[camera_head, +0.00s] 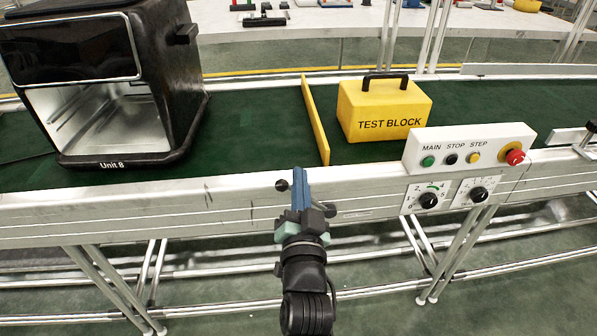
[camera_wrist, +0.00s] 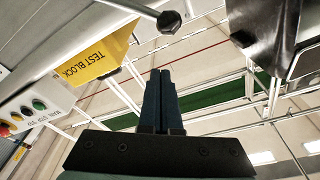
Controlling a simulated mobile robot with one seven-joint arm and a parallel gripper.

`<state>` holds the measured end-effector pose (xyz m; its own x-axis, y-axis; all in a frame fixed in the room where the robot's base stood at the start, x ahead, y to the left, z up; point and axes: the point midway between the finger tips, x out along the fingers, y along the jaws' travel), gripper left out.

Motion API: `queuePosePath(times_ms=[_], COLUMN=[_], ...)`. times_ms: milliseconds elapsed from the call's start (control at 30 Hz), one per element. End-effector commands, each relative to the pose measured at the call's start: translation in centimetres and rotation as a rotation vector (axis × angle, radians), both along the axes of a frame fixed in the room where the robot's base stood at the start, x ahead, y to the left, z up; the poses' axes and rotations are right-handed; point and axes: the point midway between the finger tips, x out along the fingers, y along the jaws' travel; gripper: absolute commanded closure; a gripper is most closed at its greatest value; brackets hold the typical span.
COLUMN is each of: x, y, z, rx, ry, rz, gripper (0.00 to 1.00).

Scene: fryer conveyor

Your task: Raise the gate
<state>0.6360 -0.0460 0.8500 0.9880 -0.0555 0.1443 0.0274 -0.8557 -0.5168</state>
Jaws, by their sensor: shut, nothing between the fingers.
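The gate is a thin yellow bar (camera_head: 316,120) across the green conveyor belt, just left of the yellow test block (camera_head: 370,112). A black round knob (camera_head: 282,185) sits at the belt's front rail. The wrist view shows this knob (camera_wrist: 168,21) at the end of a metal rod. My gripper (camera_head: 300,172) has its blue fingers together with nothing between them. It is in front of the rail, just right of the knob in the head view and apart from it in the wrist view (camera_wrist: 161,74). The gate cannot be made out clearly in the wrist view.
A black fryer marked Unit 8 (camera_head: 178,60) stands on the belt at left. A control box (camera_head: 470,137) with buttons and a red stop, with dials (camera_head: 428,200) below it, is on the rail at right. The rail's front (camera_head: 120,222) left of my gripper is clear.

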Motion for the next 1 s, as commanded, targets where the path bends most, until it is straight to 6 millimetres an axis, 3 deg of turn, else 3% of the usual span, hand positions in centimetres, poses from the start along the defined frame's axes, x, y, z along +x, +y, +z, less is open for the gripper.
queuePosePath(times_ms=[200, 400, 1000], x=[-4.1, -6.5, -7.4], y=[0.3, 0.5, 0.5], z=[-0.5, -0.8, -0.9], rx=[0.000, 0.001, 0.001], ry=[-0.003, -0.004, -0.006], rz=[0.001, 0.001, 0.000], gripper=[1.00, 1.00, 1.00])
